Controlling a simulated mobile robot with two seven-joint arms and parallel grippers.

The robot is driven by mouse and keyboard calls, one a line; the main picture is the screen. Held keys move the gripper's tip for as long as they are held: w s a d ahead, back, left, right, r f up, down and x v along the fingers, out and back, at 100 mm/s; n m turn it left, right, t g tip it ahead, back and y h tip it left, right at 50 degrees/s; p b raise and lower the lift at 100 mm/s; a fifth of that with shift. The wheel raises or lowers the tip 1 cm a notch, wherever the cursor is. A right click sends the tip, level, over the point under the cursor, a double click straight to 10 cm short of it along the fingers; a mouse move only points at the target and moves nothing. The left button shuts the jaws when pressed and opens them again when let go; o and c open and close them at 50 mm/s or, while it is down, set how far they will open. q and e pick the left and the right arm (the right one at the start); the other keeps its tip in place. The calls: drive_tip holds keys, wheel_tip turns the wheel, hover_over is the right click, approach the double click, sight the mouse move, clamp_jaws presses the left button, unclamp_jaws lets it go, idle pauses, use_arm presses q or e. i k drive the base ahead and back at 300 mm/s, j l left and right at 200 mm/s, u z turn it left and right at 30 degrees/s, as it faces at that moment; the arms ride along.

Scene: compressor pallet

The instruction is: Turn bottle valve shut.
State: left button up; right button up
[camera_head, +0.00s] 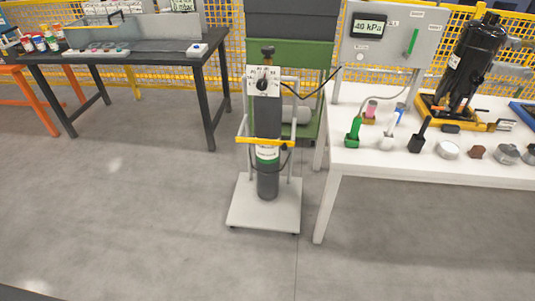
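A tall dark gas bottle (268,118) stands upright on a light wheeled trolley (245,205) in the middle of the view. A yellow strap (265,142) runs around it. Its valve (267,50) is the small brownish knob at the top. A pale panel with a black dial (262,82) sits just below the valve, and a dark hose leaves it to the right. I cannot tell from this distance whether the valve is open or shut. Neither of my grippers is in view.
A white table (350,161) at the right holds a black compressor (474,55), several small parts and a panel reading 40 kPa (368,27). A dark workbench (140,52) stands at the left. Yellow mesh fencing and a green cabinet (290,60) are behind. The floor in front is clear.

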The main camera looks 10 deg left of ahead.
sight(268, 51)
drive_tip(key=i+j+z, duration=0.45)
drive_tip(key=i+j, duration=0.15)
drive_tip(key=i, duration=0.35)
drive_tip(key=i+j+z, duration=0.4)
drive_tip(key=i+j, duration=0.4)
drive_tip(key=j, duration=0.1)
